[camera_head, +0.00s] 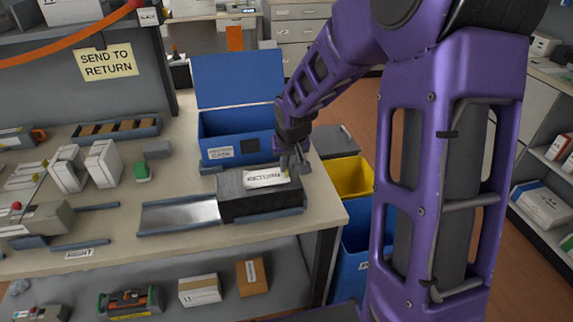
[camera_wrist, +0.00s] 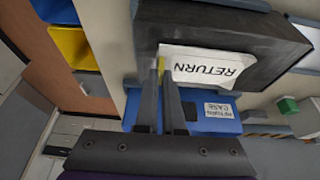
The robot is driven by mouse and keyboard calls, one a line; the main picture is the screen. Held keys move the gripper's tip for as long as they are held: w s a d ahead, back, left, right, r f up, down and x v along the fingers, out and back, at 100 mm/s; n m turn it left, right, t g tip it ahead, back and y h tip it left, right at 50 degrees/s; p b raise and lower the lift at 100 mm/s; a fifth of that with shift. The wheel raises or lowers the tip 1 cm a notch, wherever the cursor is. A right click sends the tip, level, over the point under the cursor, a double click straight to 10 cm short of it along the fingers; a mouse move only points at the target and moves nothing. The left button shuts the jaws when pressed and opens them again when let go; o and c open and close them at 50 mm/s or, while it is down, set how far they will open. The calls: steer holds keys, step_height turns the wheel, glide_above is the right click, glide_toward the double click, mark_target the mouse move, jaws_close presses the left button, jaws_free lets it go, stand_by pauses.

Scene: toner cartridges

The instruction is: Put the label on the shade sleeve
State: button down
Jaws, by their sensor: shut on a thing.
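The white label reading RETURN (camera_head: 266,178) is at the dark box-shaped sleeve (camera_head: 258,206), over its upper part. In the wrist view the label (camera_wrist: 208,67) lies in front of the sleeve's dark face (camera_wrist: 225,30), slightly tilted to its edges. I cannot tell whether it touches the surface. My gripper (camera_head: 291,165) is at the label's right end in the head view. In the wrist view my gripper (camera_wrist: 160,68) is shut on the label's edge, by a small yellow tab (camera_wrist: 161,61). The fingers hide part of that edge.
The sleeve sits at the right end of a metal-floored tray (camera_head: 180,214). An open blue return case (camera_head: 237,90) stands behind it. Yellow (camera_head: 350,176) and blue (camera_head: 363,240) bins stand off the table's right edge. White boxes (camera_head: 103,163) and a green block (camera_head: 158,148) are left.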

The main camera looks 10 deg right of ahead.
steer(key=shift+f, duration=0.2)
steer(key=c, duration=1)
jaws_free()
steer(key=shift+r, duration=0.1)
steer(key=shift+c, duration=0.2)
steer(key=shift+r, duration=0.3)
steer(key=p+v, duration=0.2)
steer(key=v, duration=0.9)
steer(key=shift+s+r+p, duration=0.2)
steer(key=shift+r+p, duration=0.15)
steer(key=shift+w, duration=0.1)
